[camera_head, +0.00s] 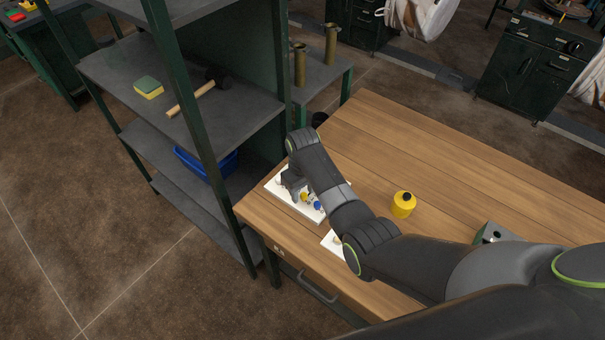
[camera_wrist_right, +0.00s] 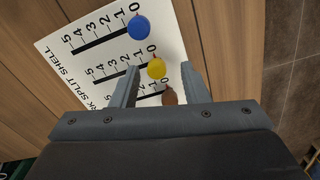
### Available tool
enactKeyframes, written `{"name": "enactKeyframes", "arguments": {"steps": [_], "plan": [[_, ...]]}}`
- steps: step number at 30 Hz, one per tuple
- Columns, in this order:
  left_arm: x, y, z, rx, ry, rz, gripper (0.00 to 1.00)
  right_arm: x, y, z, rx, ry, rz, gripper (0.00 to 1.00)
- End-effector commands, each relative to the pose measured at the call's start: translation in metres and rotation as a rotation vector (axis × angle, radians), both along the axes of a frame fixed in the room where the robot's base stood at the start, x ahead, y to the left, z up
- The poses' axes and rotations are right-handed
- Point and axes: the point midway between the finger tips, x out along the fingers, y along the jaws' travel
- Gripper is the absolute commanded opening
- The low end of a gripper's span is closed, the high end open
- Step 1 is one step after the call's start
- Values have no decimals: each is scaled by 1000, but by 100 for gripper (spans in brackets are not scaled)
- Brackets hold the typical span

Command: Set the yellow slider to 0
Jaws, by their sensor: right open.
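A white panel (camera_wrist_right: 60,50) with several numbered slider tracks lies on the wooden table; it also shows in the head view (camera_head: 315,218), partly behind my right arm. The yellow slider (camera_wrist_right: 157,68) has a round knob at the 0 end of its track. The blue slider (camera_wrist_right: 138,27) and the brown slider (camera_wrist_right: 170,97) also sit by their 0 marks. My right gripper (camera_wrist_right: 160,69) is open, with one finger on either side of the yellow knob. I cannot tell whether a finger touches it. In the head view my right gripper (camera_head: 291,183) is over the panel. My left gripper is out of view.
A yellow canister (camera_head: 403,206) with a black top stands on the table (camera_head: 450,160). A grey-green device (camera_head: 491,233) is at the right. A dark shelf (camera_head: 250,100) stands left of the table. The table's far part is clear.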

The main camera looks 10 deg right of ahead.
Motion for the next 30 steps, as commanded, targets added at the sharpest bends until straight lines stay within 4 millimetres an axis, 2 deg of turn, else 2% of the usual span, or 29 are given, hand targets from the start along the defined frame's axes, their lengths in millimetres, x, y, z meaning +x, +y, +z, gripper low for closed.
{"name": "enactKeyframes", "arguments": {"steps": [8, 16, 18, 20, 24, 30], "plan": [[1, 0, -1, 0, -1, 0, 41, 1, 1, 46, 1, -5, 1, 41], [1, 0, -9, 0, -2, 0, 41, 1, 1, 111, 1, -7, 1, 41], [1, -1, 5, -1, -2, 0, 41, 0, 1, 136, 0, -3, 1, 41], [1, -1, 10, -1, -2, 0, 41, 0, 1, 149, 0, -2, 1, 41], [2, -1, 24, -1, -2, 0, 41, -1, 1, 160, 0, 2, 1, 41], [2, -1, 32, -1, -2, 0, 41, -1, 1, 168, 0, 2, 1, 41]]}}
